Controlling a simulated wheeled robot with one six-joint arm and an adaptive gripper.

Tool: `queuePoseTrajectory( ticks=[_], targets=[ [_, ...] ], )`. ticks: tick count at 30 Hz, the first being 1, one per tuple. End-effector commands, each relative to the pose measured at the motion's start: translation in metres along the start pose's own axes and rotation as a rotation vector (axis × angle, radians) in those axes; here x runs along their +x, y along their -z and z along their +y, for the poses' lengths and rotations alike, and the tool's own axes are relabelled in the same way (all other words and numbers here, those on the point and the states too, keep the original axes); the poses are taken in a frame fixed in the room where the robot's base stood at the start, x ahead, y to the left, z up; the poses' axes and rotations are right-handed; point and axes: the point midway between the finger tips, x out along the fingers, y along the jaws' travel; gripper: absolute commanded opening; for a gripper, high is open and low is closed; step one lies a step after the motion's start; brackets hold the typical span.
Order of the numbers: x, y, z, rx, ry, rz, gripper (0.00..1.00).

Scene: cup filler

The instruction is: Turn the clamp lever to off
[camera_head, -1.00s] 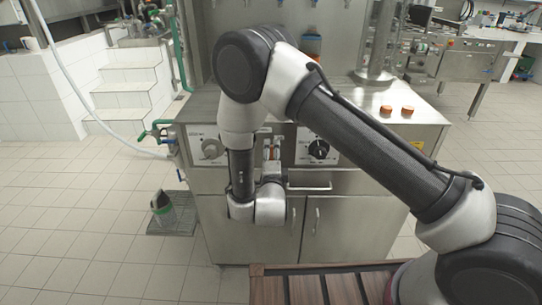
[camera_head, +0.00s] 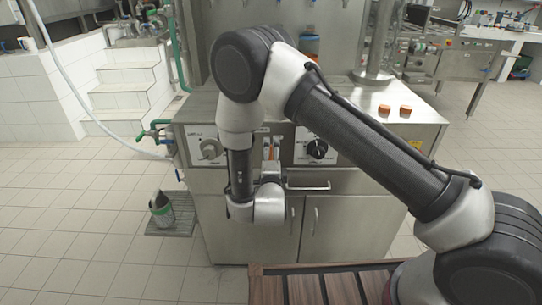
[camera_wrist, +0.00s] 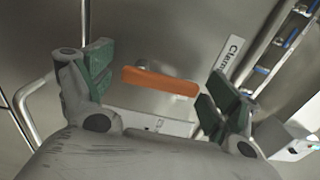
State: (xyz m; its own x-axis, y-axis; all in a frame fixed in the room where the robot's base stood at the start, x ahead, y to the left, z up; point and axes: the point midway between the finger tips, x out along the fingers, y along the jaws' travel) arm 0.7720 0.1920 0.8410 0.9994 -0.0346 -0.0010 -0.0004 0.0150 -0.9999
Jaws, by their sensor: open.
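The orange clamp lever (camera_wrist: 160,82) lies between my gripper's fingers in the wrist view, slightly tilted, with a gap on both sides. A label beginning "Clam" (camera_wrist: 230,60) is on the steel panel to its right. My gripper (camera_wrist: 155,78) is open, with green pads on both fingers, and holds nothing. In the head view my wrist hangs in front of the steel cabinet, and the gripper and lever are mostly hidden behind it. I cannot tell how far the fingertips are from the panel.
The steel cabinet (camera_head: 345,215) has a grey knob (camera_head: 209,149) to the left and a black knob (camera_head: 317,149) to the right of my gripper. A bar handle (camera_head: 308,187) is just below right. A can (camera_head: 161,208) stands on a floor grate.

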Motion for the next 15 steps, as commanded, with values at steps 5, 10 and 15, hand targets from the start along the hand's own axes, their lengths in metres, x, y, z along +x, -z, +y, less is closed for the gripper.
queuePoseTrajectory(
  ticks=[5, 10, 15],
  targets=[
    [-0.007, -0.001, 0.0, -0.001, 0.0, -0.002, 0.89],
    [-0.035, -0.002, 0.0, -0.002, -0.001, -0.004, 0.89],
    [-0.063, -0.001, 0.001, -0.001, -0.001, -0.003, 0.89]
  ],
)
